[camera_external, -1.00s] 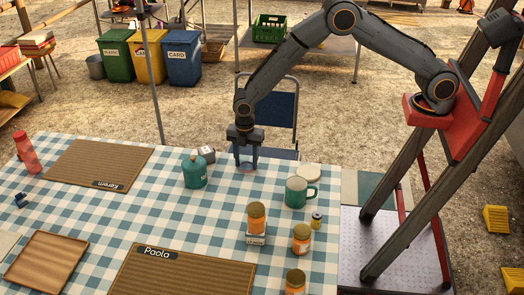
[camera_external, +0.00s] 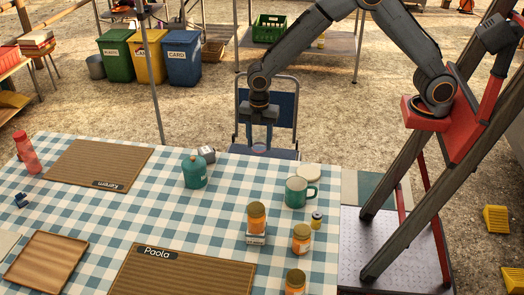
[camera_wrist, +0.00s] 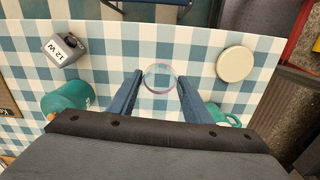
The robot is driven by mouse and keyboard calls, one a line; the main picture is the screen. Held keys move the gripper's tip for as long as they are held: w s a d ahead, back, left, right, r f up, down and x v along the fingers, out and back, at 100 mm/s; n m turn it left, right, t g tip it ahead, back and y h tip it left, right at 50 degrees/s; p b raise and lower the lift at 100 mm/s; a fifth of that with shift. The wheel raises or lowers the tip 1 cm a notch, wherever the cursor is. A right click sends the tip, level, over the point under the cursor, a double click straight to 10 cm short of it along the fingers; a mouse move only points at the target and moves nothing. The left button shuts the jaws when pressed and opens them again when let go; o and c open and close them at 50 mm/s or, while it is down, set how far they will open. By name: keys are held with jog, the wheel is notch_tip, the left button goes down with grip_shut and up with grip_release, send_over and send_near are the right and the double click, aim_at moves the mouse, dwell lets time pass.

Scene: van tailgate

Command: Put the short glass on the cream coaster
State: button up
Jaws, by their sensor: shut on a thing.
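The short glass (camera_wrist: 160,78) is clear, with a faint pinkish rim, and sits between my fingertips in the wrist view. My gripper (camera_wrist: 160,88) is shut on it. In the external view my gripper (camera_external: 260,146) hangs raised near the far edge of the table, in front of a blue chair; the glass is barely visible there. The cream coaster (camera_external: 309,171) is a pale round disc lying bare on the checked cloth, behind the green mug. In the wrist view the coaster (camera_wrist: 235,64) is to the right of the glass, apart from it.
A green mug (camera_external: 297,192) stands just in front of the coaster. Several orange jars, one (camera_external: 301,239) near the right edge, stand nearer the camera. The blue chair (camera_external: 283,105) is beyond the table.

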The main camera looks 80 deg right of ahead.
jog(key=r+p, duration=0.1)
jog(key=p, duration=0.2)
send_over(309, 171)
jog(key=shift+n, duration=0.4)
jog(key=shift+a+f+p, duration=0.1)
jog(key=shift+f+p, duration=0.65)
jog(key=shift+f, duration=4.05)
jog(key=shift+f, duration=0.1)
jog(key=o, duration=1.1)
